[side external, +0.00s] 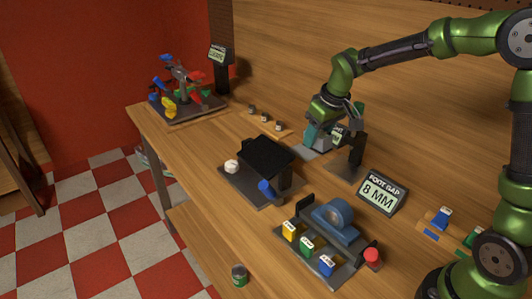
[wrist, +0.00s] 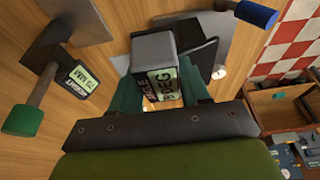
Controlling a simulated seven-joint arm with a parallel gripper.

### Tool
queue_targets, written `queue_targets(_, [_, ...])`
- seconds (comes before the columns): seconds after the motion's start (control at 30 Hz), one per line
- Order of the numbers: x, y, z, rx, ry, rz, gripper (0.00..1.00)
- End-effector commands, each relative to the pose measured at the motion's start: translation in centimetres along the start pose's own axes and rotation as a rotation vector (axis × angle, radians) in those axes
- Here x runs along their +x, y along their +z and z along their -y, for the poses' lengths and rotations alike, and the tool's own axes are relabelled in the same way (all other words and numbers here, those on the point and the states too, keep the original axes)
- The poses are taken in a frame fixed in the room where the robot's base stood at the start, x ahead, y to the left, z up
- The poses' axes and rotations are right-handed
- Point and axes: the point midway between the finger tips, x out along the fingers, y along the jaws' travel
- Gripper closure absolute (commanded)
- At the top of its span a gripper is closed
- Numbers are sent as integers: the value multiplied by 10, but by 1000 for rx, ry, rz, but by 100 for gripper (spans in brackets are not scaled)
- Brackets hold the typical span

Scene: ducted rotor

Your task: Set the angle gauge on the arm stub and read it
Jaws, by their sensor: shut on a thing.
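In the wrist view the angle gauge (wrist: 153,48) is a grey block with a pale green screen. The screen is seen at a slant; "DEG" reads, but I cannot make out its number surely. My gripper (wrist: 158,92) is shut on it, a teal finger on each side. In the side view my gripper (side external: 318,137) is above the bench at centre right, beside a dark post. The gauge (side external: 337,136) is partly hidden there by the fingers. A coloured, multi-armed fixture (side external: 181,75) stands at the far left corner; I cannot tell which part is the arm stub.
A dark stand (side external: 357,150) with a green-handled lever is close beside my gripper. A black-topped block (side external: 265,157) with a blue handle is in front.

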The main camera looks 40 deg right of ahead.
Motion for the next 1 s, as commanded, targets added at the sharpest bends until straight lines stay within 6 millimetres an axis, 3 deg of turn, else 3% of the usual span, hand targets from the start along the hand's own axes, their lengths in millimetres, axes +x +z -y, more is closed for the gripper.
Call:
queue_targets(0.2, [-16,31,19,-14,-4,20,90])
queue_targets(0.33, [-22,41,35,-63,-18,47,90])
queue_targets(0.77, [-2,-14,59,-305,-79,96,90])
queue_targets(1.0, [24,-61,72,-543,-132,121,90])
